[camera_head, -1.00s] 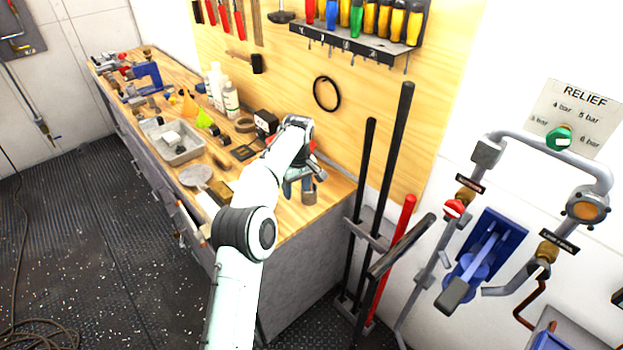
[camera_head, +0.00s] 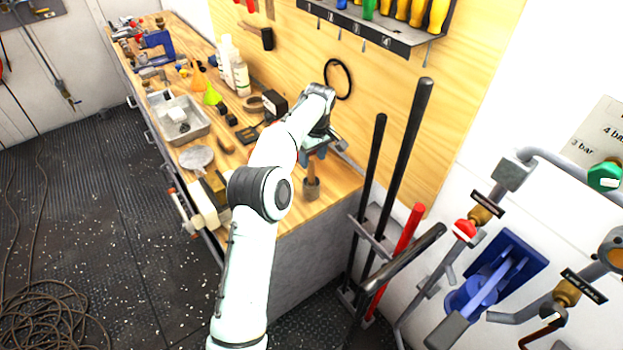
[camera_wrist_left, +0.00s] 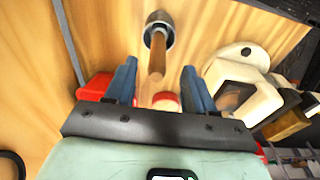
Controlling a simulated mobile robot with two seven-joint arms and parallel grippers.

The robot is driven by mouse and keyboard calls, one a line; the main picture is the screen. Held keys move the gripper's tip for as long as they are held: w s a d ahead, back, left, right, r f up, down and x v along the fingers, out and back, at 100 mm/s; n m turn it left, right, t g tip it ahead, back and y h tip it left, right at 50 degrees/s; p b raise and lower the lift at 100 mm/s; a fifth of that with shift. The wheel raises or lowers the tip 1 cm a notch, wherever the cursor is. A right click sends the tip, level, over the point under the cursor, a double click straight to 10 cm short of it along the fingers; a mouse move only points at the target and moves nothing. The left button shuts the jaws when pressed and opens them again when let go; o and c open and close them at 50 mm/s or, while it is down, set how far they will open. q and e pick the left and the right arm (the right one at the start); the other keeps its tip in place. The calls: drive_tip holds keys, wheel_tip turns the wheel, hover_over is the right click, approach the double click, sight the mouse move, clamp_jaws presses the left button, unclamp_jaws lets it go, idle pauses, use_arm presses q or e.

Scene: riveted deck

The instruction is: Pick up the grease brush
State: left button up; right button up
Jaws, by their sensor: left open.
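The grease brush appears to be the brown wooden handle (camera_head: 311,171) standing up from a small metal cup (camera_head: 311,190) near the bench's right end. In the left wrist view the handle (camera_wrist_left: 157,62) points out of the round cup (camera_wrist_left: 158,27) towards my jaws; the bristle end is hidden. My left gripper (camera_head: 314,152) is at the top of the handle. In the wrist view the left gripper (camera_wrist_left: 160,84) is open, with one blue finger on each side of the handle's near end; contact cannot be told. My right gripper is not in view.
The wooden bench (camera_head: 338,183) carries a metal tray (camera_head: 183,122), white bottles (camera_head: 241,77) and loose items. A red object (camera_wrist_left: 95,87) lies beside one finger.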

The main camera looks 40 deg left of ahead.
sight(311, 167)
use_arm(q)
drive_tip(key=f, duration=0.2)
drive_tip(key=a+f, duration=0.1)
drive_tip(key=f, duration=0.3)
drive_tip(key=shift+w+a, duration=0.15)
drive_tip(key=shift+w, duration=0.15)
drive_tip(key=shift+r, duration=0.1)
clamp_jaws()
